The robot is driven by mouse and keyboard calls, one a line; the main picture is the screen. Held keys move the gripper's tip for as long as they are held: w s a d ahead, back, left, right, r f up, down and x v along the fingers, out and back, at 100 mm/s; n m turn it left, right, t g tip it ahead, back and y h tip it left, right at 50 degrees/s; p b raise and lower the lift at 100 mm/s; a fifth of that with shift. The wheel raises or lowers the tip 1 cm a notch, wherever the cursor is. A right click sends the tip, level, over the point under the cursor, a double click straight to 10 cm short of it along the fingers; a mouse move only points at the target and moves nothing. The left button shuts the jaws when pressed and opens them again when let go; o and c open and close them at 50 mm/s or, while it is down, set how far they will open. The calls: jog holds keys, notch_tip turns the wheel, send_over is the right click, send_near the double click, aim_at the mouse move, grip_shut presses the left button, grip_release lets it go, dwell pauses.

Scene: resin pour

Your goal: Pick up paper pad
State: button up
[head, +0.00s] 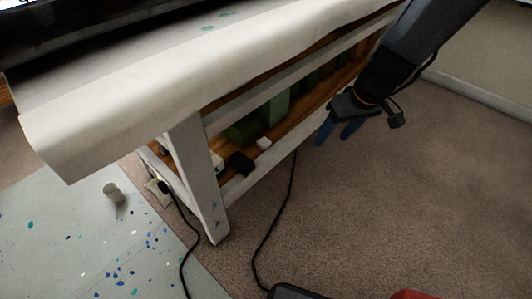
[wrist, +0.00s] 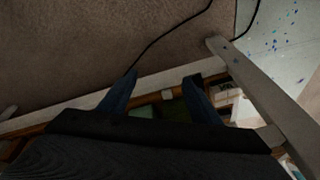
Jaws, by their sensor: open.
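I cannot pick out a paper pad for certain in either view. My gripper (head: 337,132) hangs in the head view in front of the low wooden shelf (head: 310,107) under the table, near its right part. Its two blue fingers are apart, with nothing seen between them. In the wrist view my gripper (wrist: 160,80) shows both fingers spread, with carpet and the shelf edge beyond. Green blocks (head: 277,107) stand on the shelf, and a small white item (head: 264,143) and a black item (head: 240,163) lie near its front. The shelf's depth is dark and partly hidden.
A white sheet (head: 180,75) drapes over the tabletop and hangs past its edge. A white table leg (head: 199,180) stands left of the shelf. Black cables (head: 275,225) cross the carpet. A grey cylinder (head: 115,194) stands on a paint-spotted floor mat (head: 60,240).

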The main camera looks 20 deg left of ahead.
aim_at(265, 142)
jog(key=w+a+f+n+b, duration=0.1)
jog(key=w+a+f+b, duration=0.3)
jog(key=f, duration=0.3)
jog(key=w+a+f+n+y+b, duration=0.1)
jog(key=a+f+n+b, duration=0.1)
jog(key=a+f+b, duration=0.35)
jog(key=w+a+f+n+b, duration=0.1)
jog(key=w+a+f+b, duration=0.2)
jog(key=f+b, duration=0.45)
jog(key=w+a, duration=0.1)
jog(key=a, duration=0.2)
jog(key=w+a+f+p, duration=0.1)
jog(key=w+a, duration=0.1)
jog(key=w+a+p, duration=0.1)
jog(key=a, duration=0.2)
jog(key=shift+w+a+f, duration=0.2)
jog(key=shift+w+a, duration=0.05)
jog(key=shift+a, duration=0.1)
jog(key=shift+w+a+f+b, duration=0.1)
jog(key=shift+w+a+b, duration=0.2)
jog(key=shift+a, duration=0.35)
jog(key=shift+w+a+f+b, duration=0.15)
jog(key=shift+w+a, duration=0.2)
jog(key=shift+a, duration=0.25)
jog(key=shift+f+b, duration=0.45)
jog(key=shift+f, duration=0.1)
jog(key=shift+w+a+f+b, duration=0.15)
jog(key=shift+a+f+b, duration=0.15)
jog(key=shift+f+b, duration=0.25)
jog(key=shift+c, duration=0.5)
